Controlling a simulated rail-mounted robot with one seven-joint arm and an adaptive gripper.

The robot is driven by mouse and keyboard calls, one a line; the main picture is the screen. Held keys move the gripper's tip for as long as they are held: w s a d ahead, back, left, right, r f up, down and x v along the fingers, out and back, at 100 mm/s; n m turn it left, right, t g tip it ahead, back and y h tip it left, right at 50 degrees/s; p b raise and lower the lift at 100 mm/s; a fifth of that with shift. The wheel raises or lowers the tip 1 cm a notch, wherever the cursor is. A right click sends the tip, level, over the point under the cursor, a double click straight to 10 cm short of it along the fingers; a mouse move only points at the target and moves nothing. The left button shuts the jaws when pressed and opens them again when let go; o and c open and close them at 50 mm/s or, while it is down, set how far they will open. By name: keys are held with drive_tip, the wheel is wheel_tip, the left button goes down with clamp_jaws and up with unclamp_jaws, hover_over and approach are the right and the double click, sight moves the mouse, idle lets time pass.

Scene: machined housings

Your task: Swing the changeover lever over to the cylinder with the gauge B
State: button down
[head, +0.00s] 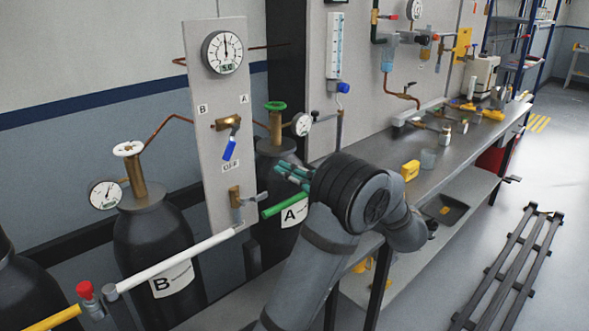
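The changeover lever has a blue handle (230,149) on a brass valve (228,123) on the grey upright panel (210,180). The handle hangs down, slightly left, toward the OFF label (230,167). A B label (202,109) is left of the valve and an A label (243,99) right. Cylinder B (155,245), black with a white handwheel, stands left of the panel with its gauge (105,194). Cylinder A (277,160) stands behind right with a green handwheel. My gripper (284,173), with teal fingers, is right of the lever, apart from it; its opening is unclear.
A large dial (223,52) tops the panel. A lower brass valve (236,196) and a green bar (285,203) lie below my gripper. A white rail (175,258) crosses in front of cylinder B. A workbench (455,145) with fittings extends right.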

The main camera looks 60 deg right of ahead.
sight(231, 142)
drive_tip(key=w+a+r+p, duration=0.2)
drive_tip(key=w+r+p, duration=0.1)
drive_tip(key=w, duration=0.5)
drive_tip(key=shift+w, duration=0.4)
drive_tip(key=shift+s, duration=0.1)
